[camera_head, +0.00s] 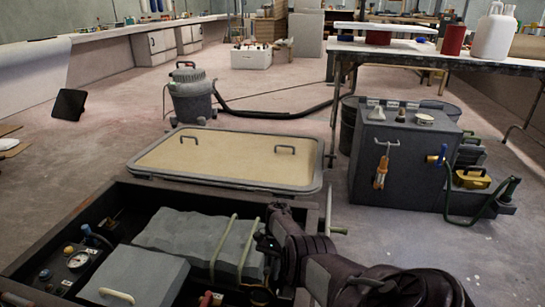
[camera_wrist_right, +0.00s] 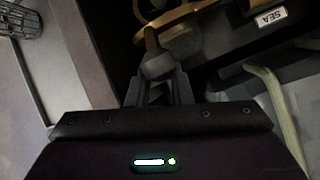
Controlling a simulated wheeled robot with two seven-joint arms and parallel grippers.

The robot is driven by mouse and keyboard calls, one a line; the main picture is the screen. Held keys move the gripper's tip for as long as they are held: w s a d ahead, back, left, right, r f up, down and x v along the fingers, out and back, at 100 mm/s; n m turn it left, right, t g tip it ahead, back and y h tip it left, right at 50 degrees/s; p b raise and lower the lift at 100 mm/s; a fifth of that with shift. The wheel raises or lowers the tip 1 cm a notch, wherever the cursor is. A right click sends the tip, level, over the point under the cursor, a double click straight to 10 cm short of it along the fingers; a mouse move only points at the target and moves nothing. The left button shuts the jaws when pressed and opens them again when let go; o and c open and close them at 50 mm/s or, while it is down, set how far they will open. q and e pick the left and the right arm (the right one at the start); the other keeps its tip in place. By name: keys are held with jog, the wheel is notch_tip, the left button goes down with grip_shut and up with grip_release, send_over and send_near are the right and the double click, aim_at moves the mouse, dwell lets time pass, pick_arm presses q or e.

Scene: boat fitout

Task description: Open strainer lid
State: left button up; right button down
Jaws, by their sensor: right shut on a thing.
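In the right wrist view my right gripper (camera_wrist_right: 157,88) has its two fingers closed on a rounded grey-brown knob-like end (camera_wrist_right: 157,64). A brown stem runs from this end up to a curved bronze-coloured part (camera_wrist_right: 185,15), which looks like the strainer lid and its fitting. Much of that part is cut off by the frame or dark. A label reading SEA (camera_wrist_right: 269,18) is beside it. My left gripper is not in view.
The well (camera_head: 60,215) has raised dark edges and holds grey strapped blocks (camera_head: 185,238), a gauge (camera_head: 79,260) and hoses. A hatch cover with handles (camera_head: 225,160) lies behind it. A dark box (camera_head: 395,165) stands at right. A wire basket (camera_wrist_right: 22,20) shows in the wrist view.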

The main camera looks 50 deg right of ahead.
jog(key=shift+w+a, duration=0.35)
jog(key=shift+w, duration=0.05)
jog(key=c, duration=1.7)
grip_release()
jog(key=shift+o, duration=1.2)
jog(key=shift+w+a, duration=0.1)
jog(key=shift+a, duration=0.05)
